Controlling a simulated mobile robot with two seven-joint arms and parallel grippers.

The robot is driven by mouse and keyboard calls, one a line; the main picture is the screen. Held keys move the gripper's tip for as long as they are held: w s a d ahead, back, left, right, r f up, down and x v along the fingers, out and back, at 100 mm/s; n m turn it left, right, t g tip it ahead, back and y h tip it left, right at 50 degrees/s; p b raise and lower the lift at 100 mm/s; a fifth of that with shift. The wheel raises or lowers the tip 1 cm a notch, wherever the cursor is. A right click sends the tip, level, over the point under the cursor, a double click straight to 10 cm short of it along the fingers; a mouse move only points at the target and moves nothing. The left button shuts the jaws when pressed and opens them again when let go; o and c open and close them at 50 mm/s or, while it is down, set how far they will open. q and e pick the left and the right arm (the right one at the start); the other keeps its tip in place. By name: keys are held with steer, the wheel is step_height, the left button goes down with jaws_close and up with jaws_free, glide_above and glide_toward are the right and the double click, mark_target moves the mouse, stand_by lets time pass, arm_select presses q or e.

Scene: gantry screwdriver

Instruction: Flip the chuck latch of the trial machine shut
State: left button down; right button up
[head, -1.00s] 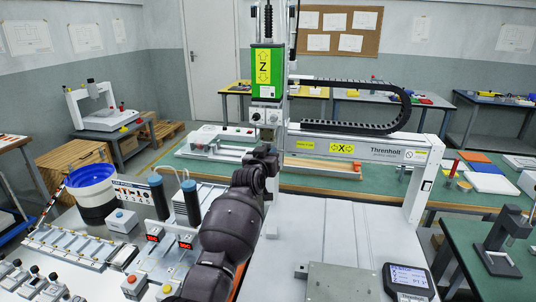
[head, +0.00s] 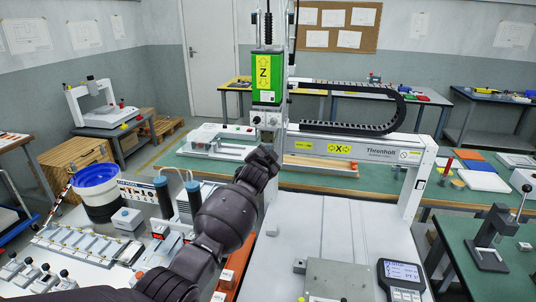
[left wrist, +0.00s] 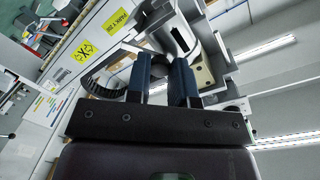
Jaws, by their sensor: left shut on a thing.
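The trial machine is a white gantry with a green Z unit (head: 264,75) on its beam (head: 370,150). The grey lower head (head: 266,120) hangs under the Z unit. My left gripper (head: 270,158) is just below this head, largely hidden by my own wrist. In the left wrist view its two blue-grey fingers (left wrist: 160,82) are closed around a small dark rounded part (left wrist: 160,62), which seems to be the chuck latch. The latch's angle cannot be told. My right gripper is not in view.
A black cable chain (head: 385,125) loops above the beam. A white base plate (head: 330,225) lies below, with a grey block (head: 338,282) and a handheld pendant (head: 403,278) at the front. A blue-rimmed feeder bowl (head: 97,190) and screwdriver stands (head: 178,205) are at the left.

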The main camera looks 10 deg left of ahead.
arm_select(q)
steer(key=shift+m+y+p, duration=0.35)
steer(key=shift+m+y, duration=0.15)
steer(key=shift+m, duration=2.8)
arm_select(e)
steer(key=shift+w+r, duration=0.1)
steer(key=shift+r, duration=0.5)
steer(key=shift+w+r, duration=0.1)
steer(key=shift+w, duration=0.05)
arm_select(q)
steer(key=c, duration=1.2)
jaws_free()
steer(key=shift+c, duration=0.2)
steer(key=shift+o, duration=1.1)
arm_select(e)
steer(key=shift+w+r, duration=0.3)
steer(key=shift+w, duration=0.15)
